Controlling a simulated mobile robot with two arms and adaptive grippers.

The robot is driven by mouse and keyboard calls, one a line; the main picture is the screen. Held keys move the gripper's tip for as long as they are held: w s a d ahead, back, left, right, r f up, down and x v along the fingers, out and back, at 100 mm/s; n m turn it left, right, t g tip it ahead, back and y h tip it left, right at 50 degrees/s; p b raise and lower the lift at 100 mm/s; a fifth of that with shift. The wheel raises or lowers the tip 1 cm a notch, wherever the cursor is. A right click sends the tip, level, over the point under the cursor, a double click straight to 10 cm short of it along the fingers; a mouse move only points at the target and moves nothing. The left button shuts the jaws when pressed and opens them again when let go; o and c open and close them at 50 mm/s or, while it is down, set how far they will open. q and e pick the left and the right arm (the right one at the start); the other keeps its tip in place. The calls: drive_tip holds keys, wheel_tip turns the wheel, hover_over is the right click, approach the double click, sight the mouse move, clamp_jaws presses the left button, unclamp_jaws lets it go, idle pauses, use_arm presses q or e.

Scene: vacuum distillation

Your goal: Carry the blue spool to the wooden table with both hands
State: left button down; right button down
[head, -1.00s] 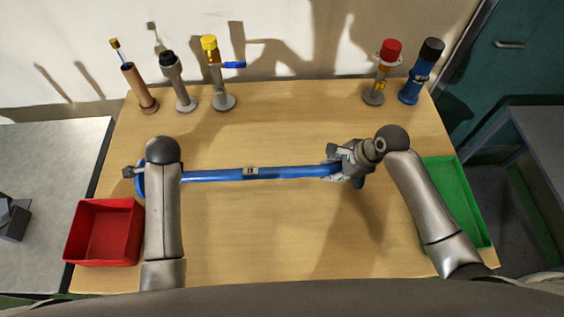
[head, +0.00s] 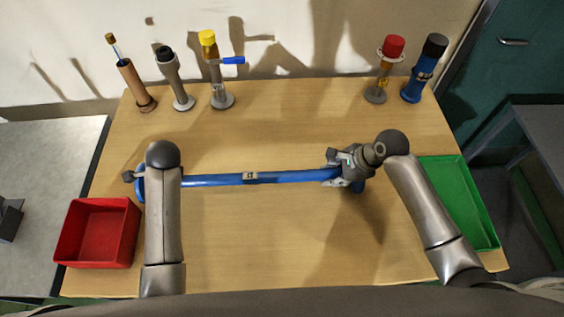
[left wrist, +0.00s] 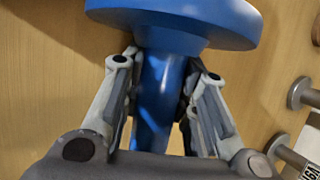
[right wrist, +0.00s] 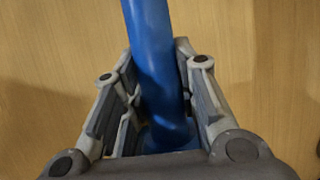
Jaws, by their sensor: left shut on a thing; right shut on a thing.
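The blue spool (head: 220,180) is a long blue bar with a small label at its middle and a wider flange at each end. It lies level across the wooden table (head: 260,235) in the head view; whether it touches the top I cannot tell. My right gripper (head: 340,172) is shut around its right end, also seen in the right wrist view (right wrist: 152,95). My left gripper (left wrist: 158,100) is shut around the bar just beside the left flange (left wrist: 180,15) in the left wrist view. In the head view my left arm hides most of that gripper.
A red bin (head: 98,235) stands at the table's left and a green tray (head: 465,205) at its right. Along the back edge stand several fixtures, among them a yellow-capped one (head: 215,75), a red-capped one (head: 385,70) and a blue cylinder (head: 422,70). The middle front is clear.

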use_arm(q)
drive_tip(key=shift+a+f+b, duration=0.1)
drive_tip(key=shift+f+b, duration=0.3)
drive_tip(key=shift+b, duration=0.05)
use_arm(e)
drive_tip(key=shift+w+f, duration=0.1)
drive_tip(key=shift+f, duration=0.25)
use_arm(q)
drive_tip(key=c, duration=1.6)
unclamp_jaws()
drive_tip(key=shift+f, duration=0.15)
use_arm(e)
drive_tip(key=c, duration=1.6)
unclamp_jaws()
drive_tip(key=shift+f, duration=0.2)
use_arm(q)
drive_tip(key=o, duration=0.5)
drive_tip(key=shift+s, duration=0.2)
drive_tip(key=shift+c, duration=0.2)
use_arm(e)
drive_tip(key=o, duration=0.5)
drive_tip(key=shift+s+r, duration=0.1)
drive_tip(key=shift+s, duration=0.15)
drive_tip(key=shift+c, duration=0.2)
use_arm(q)
drive_tip(key=shift+w, duration=0.1)
